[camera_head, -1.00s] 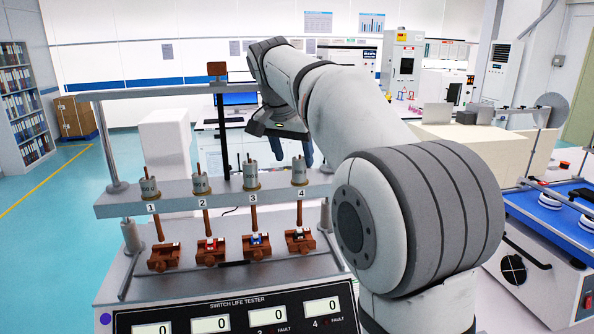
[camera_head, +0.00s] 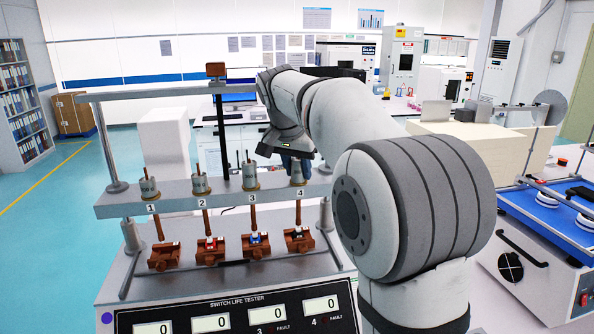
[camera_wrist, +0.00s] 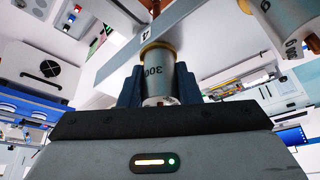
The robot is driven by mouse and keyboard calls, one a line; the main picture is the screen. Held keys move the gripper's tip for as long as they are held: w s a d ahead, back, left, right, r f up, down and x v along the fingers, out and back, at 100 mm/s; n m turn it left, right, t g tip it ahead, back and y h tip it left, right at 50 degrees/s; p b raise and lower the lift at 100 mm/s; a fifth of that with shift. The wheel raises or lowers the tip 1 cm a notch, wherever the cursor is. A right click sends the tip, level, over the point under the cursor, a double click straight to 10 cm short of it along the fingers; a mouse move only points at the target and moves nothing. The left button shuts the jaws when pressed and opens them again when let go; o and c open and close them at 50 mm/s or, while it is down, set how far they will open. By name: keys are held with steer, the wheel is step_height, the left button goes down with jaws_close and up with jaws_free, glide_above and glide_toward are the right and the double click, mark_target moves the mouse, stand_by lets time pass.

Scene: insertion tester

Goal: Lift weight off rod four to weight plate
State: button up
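The weight on rod four (camera_head: 297,173) is a grey cylinder on the tester's crossbar, above the label 4. It also shows upright between my finger pads in the wrist view (camera_wrist: 160,78), marked 300, with a brass-coloured collar at its far end. My gripper (camera_head: 297,164) is at this weight, with a dark blue finger on each side. No clear gap shows between fingers and weight, so I cannot tell whether they grip it. The weight plate cannot be made out with certainty.
The weights on rod one (camera_head: 149,188), rod two (camera_head: 201,184) and rod three (camera_head: 250,177) stand in a row to the left. A blue-topped machine (camera_head: 560,225) with white discs is at the right.

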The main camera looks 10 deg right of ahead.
jaws_close()
steer(key=shift+r, duration=0.2)
